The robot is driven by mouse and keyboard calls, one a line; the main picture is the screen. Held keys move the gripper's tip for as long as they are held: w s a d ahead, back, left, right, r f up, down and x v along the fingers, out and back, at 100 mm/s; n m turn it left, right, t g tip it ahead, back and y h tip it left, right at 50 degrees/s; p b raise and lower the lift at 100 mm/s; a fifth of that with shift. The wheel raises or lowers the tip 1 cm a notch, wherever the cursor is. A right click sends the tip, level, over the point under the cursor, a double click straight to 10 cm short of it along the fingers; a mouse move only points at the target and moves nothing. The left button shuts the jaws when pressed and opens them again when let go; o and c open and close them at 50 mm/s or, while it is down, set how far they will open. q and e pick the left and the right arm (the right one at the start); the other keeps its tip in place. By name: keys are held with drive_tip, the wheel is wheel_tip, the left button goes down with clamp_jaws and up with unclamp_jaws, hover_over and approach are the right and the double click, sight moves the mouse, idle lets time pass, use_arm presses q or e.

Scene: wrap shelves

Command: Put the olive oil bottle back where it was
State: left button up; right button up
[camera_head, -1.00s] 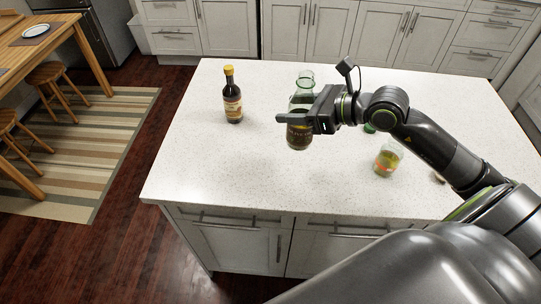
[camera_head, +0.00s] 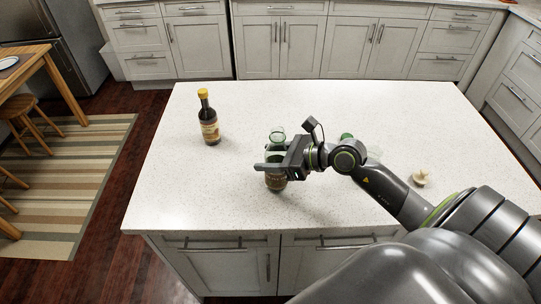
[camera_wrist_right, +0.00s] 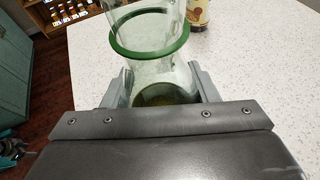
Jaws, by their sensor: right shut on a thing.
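A dark bottle with a yellow cap (camera_head: 209,120) stands upright to the left, apart from the gripper. I cannot tell from a label which is olive oil. My left gripper is out of view.
A green-topped glass container (camera_head: 346,137) stands behind my right arm, mostly hidden. A small beige object (camera_head: 420,178) lies at the counter's right. A shelf of small bottles (camera_wrist_right: 65,14) shows in the wrist view.

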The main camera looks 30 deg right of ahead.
drive_tip(key=o, duration=0.9)
drive_tip(key=shift+f, duration=0.15)
drive_tip(key=o, duration=0.4)
drive_tip(key=shift+r, duration=0.25)
drive_tip(key=shift+s+d+r, duration=0.1)
drive_tip(key=shift+s+d, duration=0.25)
drive_tip(key=shift+v, duration=5.45)
